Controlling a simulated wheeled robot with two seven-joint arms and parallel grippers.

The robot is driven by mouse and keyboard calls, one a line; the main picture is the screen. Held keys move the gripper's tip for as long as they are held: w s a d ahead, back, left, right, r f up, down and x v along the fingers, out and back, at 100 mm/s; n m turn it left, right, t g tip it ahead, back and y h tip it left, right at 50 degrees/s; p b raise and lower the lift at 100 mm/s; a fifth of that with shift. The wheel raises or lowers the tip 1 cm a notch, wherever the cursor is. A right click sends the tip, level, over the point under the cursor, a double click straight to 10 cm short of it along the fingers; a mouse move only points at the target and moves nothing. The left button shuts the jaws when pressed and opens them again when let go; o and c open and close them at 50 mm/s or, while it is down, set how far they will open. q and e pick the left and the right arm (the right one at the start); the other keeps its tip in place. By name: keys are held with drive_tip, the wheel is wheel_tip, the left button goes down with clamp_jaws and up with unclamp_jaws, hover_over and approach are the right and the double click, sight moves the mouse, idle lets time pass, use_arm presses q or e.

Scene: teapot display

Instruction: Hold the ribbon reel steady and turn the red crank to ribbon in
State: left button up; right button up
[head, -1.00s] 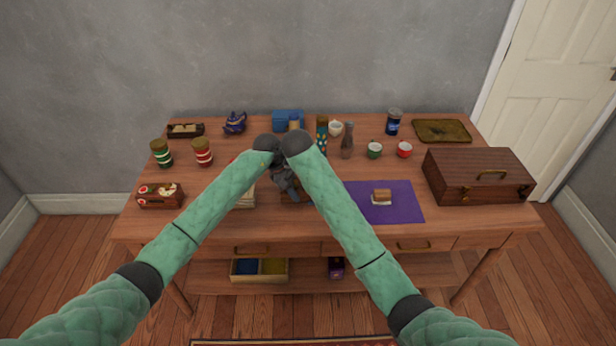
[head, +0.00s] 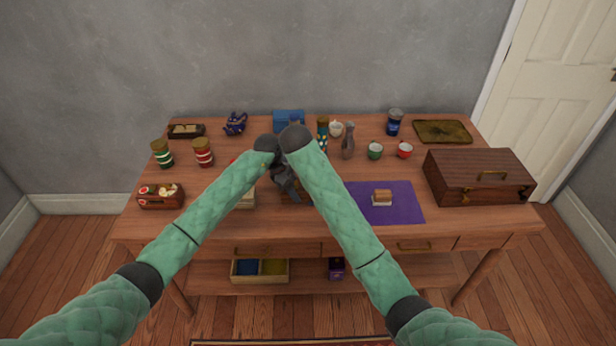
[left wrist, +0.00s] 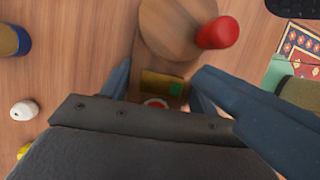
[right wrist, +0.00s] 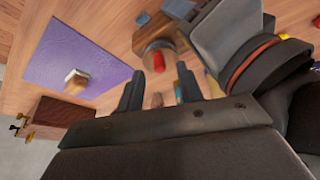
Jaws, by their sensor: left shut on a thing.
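The ribbon reel is mostly hidden behind my arms in the head view. In the left wrist view its round wooden disc (left wrist: 172,30) carries the upright red crank knob (left wrist: 217,33). My left gripper (head: 287,184) is shut on the reel's wooden body, which shows between its fingers in the left wrist view beside a small green patch. In the right wrist view the fingers of my right gripper (right wrist: 158,92) are apart with nothing between them. The red crank knob (right wrist: 158,62) lies just beyond their tips, apart from them. The right fingers are hidden in the head view.
A purple mat (head: 405,207) with a small block (head: 382,197) lies to the right, and a wooden chest (head: 478,176) beyond it. Striped jars (head: 203,153) and a wooden box (head: 160,196) stand left. A vase (head: 348,142) and cups (head: 375,151) stand behind.

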drive_tip(key=v, duration=0.9)
drive_tip(key=shift+r, duration=0.25)
drive_tip(key=shift+s, duration=0.1)
drive_tip(key=d+f+n+t+y, duration=0.2)
drive_tip(key=d+f+n+y, duration=0.1)
drive_tip(key=f+n+y, duration=0.5)
drive_tip(key=s+d+n+t+y, duration=0.3)
drive_tip(key=d+n+y, duration=0.1)
drive_tip(key=d+n, duration=0.25)
drive_tip(key=x, duration=1.1)
drive_tip(key=shift+w+f, duration=0.3)
drive_tip(key=shift+w, duration=0.2)
drive_tip(key=shift+c, duration=0.6)
clamp_jaws()
